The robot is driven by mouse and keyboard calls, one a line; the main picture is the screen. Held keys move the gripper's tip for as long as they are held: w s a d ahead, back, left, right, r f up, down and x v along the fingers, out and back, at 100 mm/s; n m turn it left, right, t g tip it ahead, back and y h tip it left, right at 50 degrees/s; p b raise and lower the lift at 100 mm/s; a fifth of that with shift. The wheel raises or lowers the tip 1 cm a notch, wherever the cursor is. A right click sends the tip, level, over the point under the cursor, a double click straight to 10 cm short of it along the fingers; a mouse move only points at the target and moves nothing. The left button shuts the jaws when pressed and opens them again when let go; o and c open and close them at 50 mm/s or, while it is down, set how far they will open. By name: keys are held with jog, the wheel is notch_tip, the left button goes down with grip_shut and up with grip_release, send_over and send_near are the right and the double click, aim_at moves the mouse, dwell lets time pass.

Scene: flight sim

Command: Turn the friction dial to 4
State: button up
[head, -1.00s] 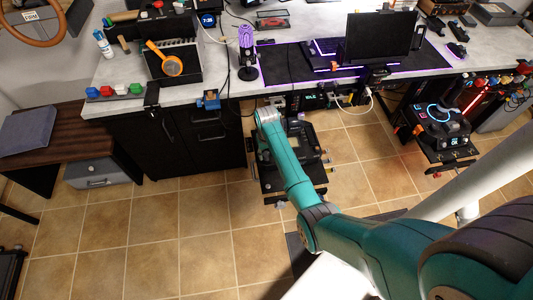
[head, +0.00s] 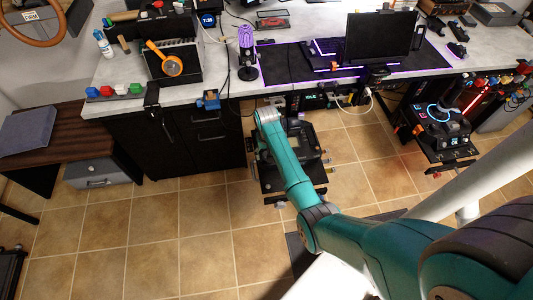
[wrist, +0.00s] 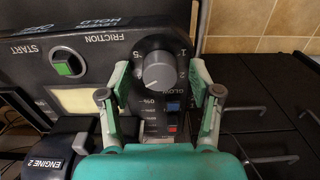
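The friction dial (wrist: 158,70) is a round grey knob on a dark panel in the wrist view. A FRICTION label (wrist: 91,38) sits beside it and appears upside down. The numbers 1, 2 and 5 show around the knob; which one it points at I cannot tell for sure. My gripper (wrist: 159,73) is open, with one green-grey finger on each side of the knob. Whether either finger touches it is unclear. In the head view my arm reaches down to the black control unit (head: 310,143) below the desk edge, and my gripper is hidden there.
A green START button (wrist: 67,64) and an ENGINE 2 lever (wrist: 50,161) lie left of the dial. Small blue and red switches are just below it. Black drawers (wrist: 255,105) stand at the right.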

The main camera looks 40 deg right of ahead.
aim_at(266, 154)
jog(key=shift+r, duration=0.15)
notch_tip(266, 154, up, 12)
dwell(0.6)
dwell(0.4)
